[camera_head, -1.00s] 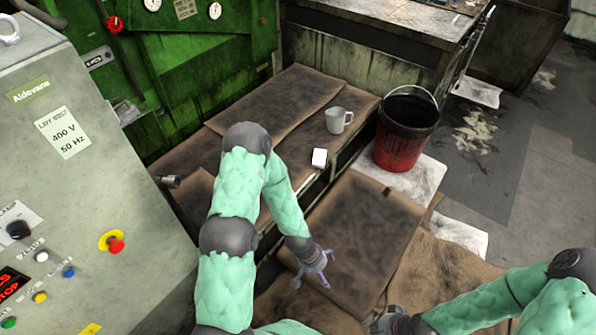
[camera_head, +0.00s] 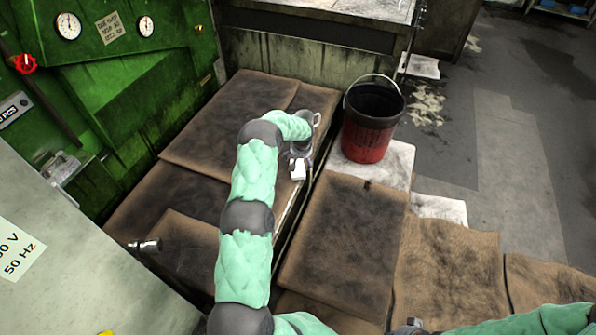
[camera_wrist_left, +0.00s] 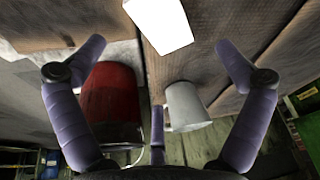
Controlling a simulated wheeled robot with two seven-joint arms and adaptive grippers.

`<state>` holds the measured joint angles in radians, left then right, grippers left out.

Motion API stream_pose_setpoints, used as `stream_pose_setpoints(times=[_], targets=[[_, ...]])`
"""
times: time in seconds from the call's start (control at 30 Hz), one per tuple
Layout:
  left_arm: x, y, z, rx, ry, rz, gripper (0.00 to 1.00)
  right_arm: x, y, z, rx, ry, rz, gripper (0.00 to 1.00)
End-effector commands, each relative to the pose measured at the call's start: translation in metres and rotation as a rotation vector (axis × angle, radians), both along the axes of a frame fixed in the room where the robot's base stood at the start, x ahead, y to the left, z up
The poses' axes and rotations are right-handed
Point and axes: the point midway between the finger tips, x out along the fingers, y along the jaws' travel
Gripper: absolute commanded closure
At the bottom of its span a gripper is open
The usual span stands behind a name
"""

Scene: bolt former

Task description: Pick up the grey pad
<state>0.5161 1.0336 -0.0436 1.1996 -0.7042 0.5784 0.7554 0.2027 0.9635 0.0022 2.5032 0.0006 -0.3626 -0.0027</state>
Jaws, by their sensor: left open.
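The grey pad (camera_head: 298,169) is a small, very pale block on the brown matting near the edge of the raised platform. In the left wrist view the pad (camera_wrist_left: 160,22) is a bright white shape at the top, beyond the fingertips. My left gripper (camera_head: 299,154) is just beside it in the head view, partly hidden by my own arm. The left wrist view shows my left gripper (camera_wrist_left: 160,62) open, with its fingers spread and nothing held.
A grey mug (camera_head: 316,119) stands just behind my left gripper, mostly hidden. The mug (camera_wrist_left: 188,105) shows between the fingers in the left wrist view. A red and black bucket (camera_head: 371,120) stands to its right. A green machine (camera_head: 150,60) is on the left.

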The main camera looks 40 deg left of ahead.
Motion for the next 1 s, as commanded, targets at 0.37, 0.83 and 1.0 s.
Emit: stream_pose_setpoints(times=[0.37,0.83,1.0], targets=[[0.008,0.007,-0.040,-0.001,-0.001,-0.003,0.00,0.000,0.000,-0.017,0.000,0.001,0.000,1.00],[0.017,0.011,-0.089,-0.002,-0.002,-0.003,0.00,0.000,0.000,-0.046,0.000,0.001,0.000,1.00],[0.018,0.012,-0.089,-0.001,-0.002,-0.003,0.00,0.000,0.000,-0.046,0.000,0.001,0.000,1.00]])
